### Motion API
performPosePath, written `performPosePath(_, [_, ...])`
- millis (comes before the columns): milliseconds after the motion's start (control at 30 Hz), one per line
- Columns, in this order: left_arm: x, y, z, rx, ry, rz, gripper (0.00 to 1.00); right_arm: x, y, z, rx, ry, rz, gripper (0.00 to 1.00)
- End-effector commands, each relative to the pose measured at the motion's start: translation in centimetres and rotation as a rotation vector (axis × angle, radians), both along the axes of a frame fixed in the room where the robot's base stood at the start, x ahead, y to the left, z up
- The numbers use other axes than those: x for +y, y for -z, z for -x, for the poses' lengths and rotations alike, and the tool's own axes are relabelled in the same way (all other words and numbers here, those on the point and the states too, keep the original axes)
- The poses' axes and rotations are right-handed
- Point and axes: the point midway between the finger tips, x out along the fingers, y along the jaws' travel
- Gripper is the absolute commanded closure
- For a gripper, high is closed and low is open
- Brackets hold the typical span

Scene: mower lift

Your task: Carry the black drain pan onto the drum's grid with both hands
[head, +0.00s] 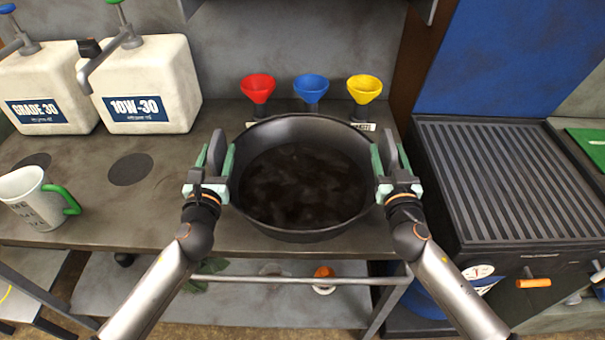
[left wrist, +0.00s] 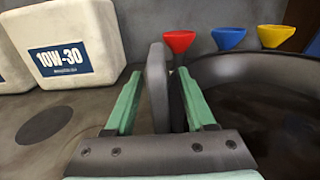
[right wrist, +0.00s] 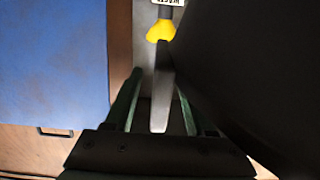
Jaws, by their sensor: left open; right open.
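The black drain pan (head: 300,225), holding dark liquid, appears to sit on the workbench near its front edge. Upright handles stand at its left and right sides. My left gripper (head: 214,160) is open, its green fingers on either side of the left handle, which also shows between them in the left wrist view (left wrist: 157,85). My right gripper (head: 391,160) is open around the right handle, seen between the fingers in the right wrist view (right wrist: 162,92). Finger contact cannot be told. The drum's dark slatted grid (head: 515,180) lies to the right and is bare.
Red (head: 258,88), blue (head: 311,88) and yellow (head: 364,88) funnels stand just behind the pan. Two white oil jugs (head: 150,85) and a white jug with a green handle (head: 35,200) are on the left. A brown post (head: 420,70) rises behind the gap between bench and drum.

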Motion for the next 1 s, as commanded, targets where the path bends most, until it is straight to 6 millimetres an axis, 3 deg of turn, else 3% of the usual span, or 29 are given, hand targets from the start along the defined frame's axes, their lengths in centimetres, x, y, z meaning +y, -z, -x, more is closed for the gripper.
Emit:
performPosePath(400, [0.03, -0.01, -0.65, 0.0, -0.001, 0.0, 0.45, 0.05, 0.01, -0.64, 0.001, -0.001, -0.001, 0.45])
performPosePath(900, [0.03, -0.01, -0.62, 0.0, 0.0, 0.0, 1.0, 0.04, 0.0, -0.61, 0.0, -0.001, -0.001, 1.0])
performPosePath(1000, [0.03, 0.0, -0.62, 0.0, 0.0, 0.0, 1.0, 0.04, 0.0, -0.61, 0.0, -0.001, -0.001, 1.0])
